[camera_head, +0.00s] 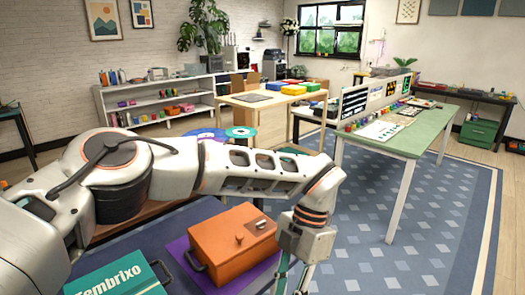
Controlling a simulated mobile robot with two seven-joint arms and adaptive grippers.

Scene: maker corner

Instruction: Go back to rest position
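My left arm comes in from the left and reaches across the front of the view. My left gripper (290,280) points downward at the bottom edge, just right of an orange metal box (215,237). The bottom edge cuts off its fingertips, so its opening is unclear. I see nothing held in the part that shows. My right gripper and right arm are out of view.
The orange box sits on a purple mat (183,252) on a dark blue surface. A teal box (120,283) lies to its left. A green-topped table (425,130) stands at right. A pale wooden table (262,101) is farther back. Patterned rug (440,235) is clear.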

